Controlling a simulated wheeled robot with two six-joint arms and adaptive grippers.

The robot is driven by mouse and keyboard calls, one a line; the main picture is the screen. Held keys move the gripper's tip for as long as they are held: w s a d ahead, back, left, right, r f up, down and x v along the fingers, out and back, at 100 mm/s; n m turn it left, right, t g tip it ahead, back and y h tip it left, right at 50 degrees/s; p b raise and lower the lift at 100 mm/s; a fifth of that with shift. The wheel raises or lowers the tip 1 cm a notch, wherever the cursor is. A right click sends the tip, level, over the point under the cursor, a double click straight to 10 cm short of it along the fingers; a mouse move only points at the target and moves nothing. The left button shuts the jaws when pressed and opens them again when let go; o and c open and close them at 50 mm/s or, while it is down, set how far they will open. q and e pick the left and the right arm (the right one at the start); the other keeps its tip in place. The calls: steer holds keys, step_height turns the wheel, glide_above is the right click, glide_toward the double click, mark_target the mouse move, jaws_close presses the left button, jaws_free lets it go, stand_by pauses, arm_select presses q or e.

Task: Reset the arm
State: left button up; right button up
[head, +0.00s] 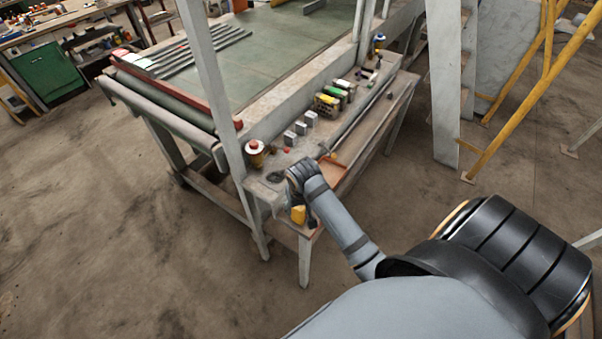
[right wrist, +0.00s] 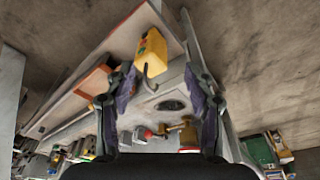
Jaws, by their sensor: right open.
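My right gripper (head: 300,212) is at the near corner of the narrow workbench (head: 345,165), at the end of my outstretched right arm. In the right wrist view its two fingers (right wrist: 162,88) are spread apart, with nothing held between them. A yellow object (head: 298,214), like a small container, is at the bench corner close to the fingers. The right wrist view shows the yellow object (right wrist: 152,52) beyond the gap between the fingertips, not clasped. My left gripper is not in view.
An orange tray (head: 332,166) lies near my forearm. A white post (head: 218,90) rises left of the gripper. Yellow railings (head: 525,100) stand right. Floor is clear at left.

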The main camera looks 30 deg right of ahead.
stand_by(0.4)
steer(key=s+d+f+n+b, duration=0.1)
steer(key=s+f+b, duration=0.25)
steer(key=f, duration=0.85)
steer(key=s+f+b, duration=0.2)
steer(key=s+f, duration=0.2)
steer(key=f, duration=0.7)
steer(key=s+d+f+n+b, duration=0.1)
steer(key=s+f+b, duration=0.15)
steer(key=f, duration=0.95)
steer(key=s+f+n+b, duration=0.1)
steer(key=s+f+b, duration=0.1)
steer(key=s+f, duration=0.5)
steer(key=s+f+g+b, duration=0.1)
steer(key=s+f+b, duration=0.1)
steer(key=s+f, duration=0.6)
steer(key=s, duration=0.7)
steer(key=shift+s+f+n, duration=0.25)
steer(key=shift+s+n, duration=0.15)
